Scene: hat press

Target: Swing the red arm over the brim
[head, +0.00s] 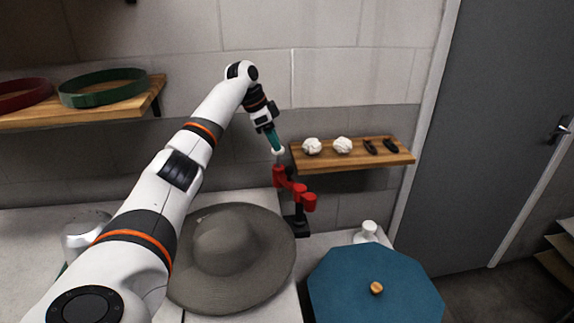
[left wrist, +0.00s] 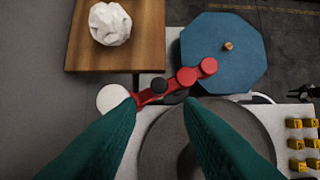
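The red arm (head: 295,190) is jointed and sits on a black stand (head: 298,225) just right of the grey hat (head: 228,255). It points right, away from the hat, and also shows in the left wrist view (left wrist: 190,75). The hat's wide brim (left wrist: 240,110) lies below in that view. My left gripper (head: 275,140) has teal fingers and hangs above the red arm's post, near a white knob (head: 278,151). In the left wrist view the fingers (left wrist: 160,102) are apart with the red arm's inner end between them; contact cannot be told. My right gripper is out of view.
A wooden shelf (head: 355,160) with white crumpled balls and dark small items is close to the right of my left gripper. A blue octagonal table (head: 370,290) stands right of the hat. Another shelf (head: 150,95) with a green band (head: 105,88) is at left.

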